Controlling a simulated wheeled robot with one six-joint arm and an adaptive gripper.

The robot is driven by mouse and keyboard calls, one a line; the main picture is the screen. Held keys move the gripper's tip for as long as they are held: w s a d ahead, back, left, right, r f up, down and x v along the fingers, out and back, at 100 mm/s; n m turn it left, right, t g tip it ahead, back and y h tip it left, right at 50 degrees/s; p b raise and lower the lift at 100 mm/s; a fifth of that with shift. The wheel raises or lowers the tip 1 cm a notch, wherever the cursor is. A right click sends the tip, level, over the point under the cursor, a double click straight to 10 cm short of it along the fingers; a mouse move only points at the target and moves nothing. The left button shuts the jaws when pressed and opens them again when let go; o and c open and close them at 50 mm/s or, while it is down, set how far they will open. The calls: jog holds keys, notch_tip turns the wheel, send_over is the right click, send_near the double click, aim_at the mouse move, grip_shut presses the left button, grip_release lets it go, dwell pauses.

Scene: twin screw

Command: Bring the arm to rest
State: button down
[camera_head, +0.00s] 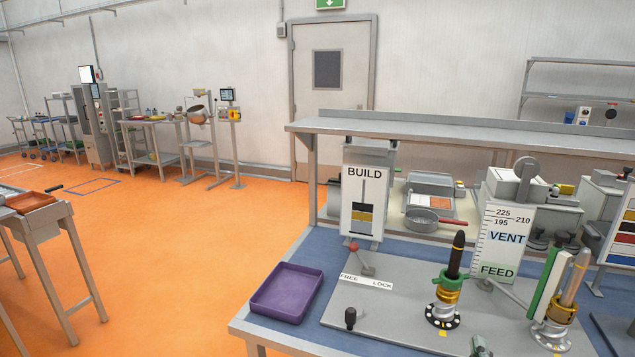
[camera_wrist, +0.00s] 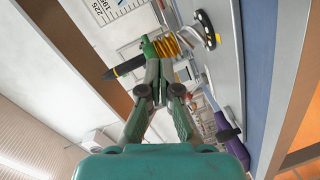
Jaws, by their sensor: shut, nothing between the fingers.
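My gripper (camera_wrist: 159,72) shows in the wrist view with its fingers together and nothing between them. Behind the fingertips in that picture stands the left screw unit, with its black tip (camera_wrist: 126,66), green collar (camera_wrist: 147,46) and brass-coloured rings (camera_wrist: 167,48). I cannot tell how far the fingertips are from it. In the head view this unit stands upright, with a black tip (camera_head: 457,248), green collar (camera_head: 447,283) and dark round base (camera_head: 442,316). A second unit with a tan tip (camera_head: 575,272) stands to its right, beside a green and white upright piece (camera_head: 545,290).
A purple tray (camera_head: 286,292) lies at the table's left; it also shows in the wrist view (camera_wrist: 232,144). A red-knobbed lever (camera_head: 358,254) and a black knob (camera_head: 350,318) rise from the grey plate (camera_head: 395,315). BUILD (camera_head: 364,205) and VENT/FEED (camera_head: 506,240) boards stand behind.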

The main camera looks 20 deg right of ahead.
jog(key=s+a+f+t+y, duration=0.2)
jog(key=s+a+f+y, duration=0.25)
jog(key=a+f, duration=0.4)
jog(key=s+a+f+t+y, duration=0.1)
jog(key=s+a+f+y, duration=0.3)
jog(key=a, duration=0.7)
jog(key=s+a+m+y, duration=0.1)
jog(key=s+a, duration=0.3)
jog(key=s, duration=0.5)
jog(key=s+a+f+m+y, duration=0.1)
jog(key=s+a+m+y, duration=0.1)
jog(key=s, duration=0.8)
jog(key=shift+s+a+m, duration=0.2)
jog(key=shift+a+m, duration=0.7)
jog(key=shift+a, duration=0.1)
